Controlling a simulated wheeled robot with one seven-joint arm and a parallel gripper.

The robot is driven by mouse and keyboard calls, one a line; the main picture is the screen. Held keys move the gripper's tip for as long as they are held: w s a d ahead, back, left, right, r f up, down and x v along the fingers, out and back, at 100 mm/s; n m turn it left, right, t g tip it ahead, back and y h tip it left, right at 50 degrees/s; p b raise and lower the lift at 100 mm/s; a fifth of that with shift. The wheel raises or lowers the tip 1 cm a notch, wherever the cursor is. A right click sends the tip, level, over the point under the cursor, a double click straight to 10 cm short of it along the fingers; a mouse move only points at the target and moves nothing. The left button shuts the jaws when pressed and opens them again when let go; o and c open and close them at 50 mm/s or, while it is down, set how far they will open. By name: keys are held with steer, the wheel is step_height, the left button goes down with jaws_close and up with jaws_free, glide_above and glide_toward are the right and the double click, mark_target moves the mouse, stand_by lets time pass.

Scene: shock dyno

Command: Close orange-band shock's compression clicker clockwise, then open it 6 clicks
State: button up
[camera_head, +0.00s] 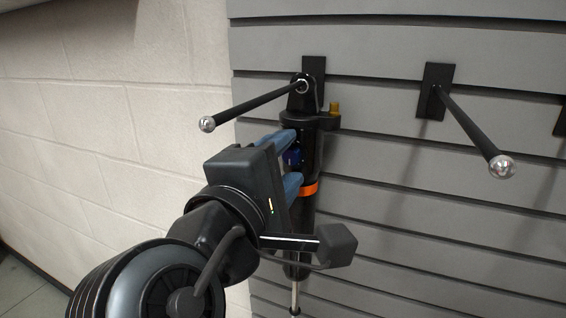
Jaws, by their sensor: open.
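The orange-band shock (312,150) hangs upright by its top eye from a slatwall peg (255,105). It has a black body, an orange band (309,190) and a silver shaft (295,297) at the bottom. A gold knob (334,108) stands on the right of its top. My arm hides part of the lower body.
A second peg (465,120) with a ball end juts out at the right and is empty. Another mount shows at the far right edge. The grey slatwall (430,235) is bare below the pegs. A white block wall (90,120) stands at the left.

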steer(key=shift+s, duration=0.1)
steer(key=b+v, duration=0.1)
steer(key=v, duration=0.6)
steer(key=shift+s+a+b, duration=0.15)
steer(key=shift+s+b, duration=0.15)
steer(key=w+d+f+n+y, duration=0.1)
steer(key=d+f+y, duration=0.35)
steer(key=f, duration=0.95)
steer(key=s+d+f+m+g+y, duration=0.1)
steer(key=s+d+f, duration=0.25)
steer(key=f, duration=0.25)
steer(key=s+d+f+m+g+y, duration=0.2)
steer(key=s+d+f, duration=0.15)
steer(key=f, duration=0.35)
steer(key=s+d+f+m, duration=0.3)
steer(key=s+d+m, duration=0.4)
steer(key=s, duration=0.5)
steer(key=s+d+r+m, duration=0.2)
steer(key=s+d+m, duration=0.1)
steer(key=s, duration=0.3)
steer(key=s+d+r+m+h, duration=0.1)
steer(key=s+d+r+m, duration=0.1)
steer(key=s+d+m, duration=0.2)
steer(key=shift+s+r+t, duration=0.2)
steer(key=shift+s+t, duration=0.2)
steer(key=shift+s, duration=0.45)
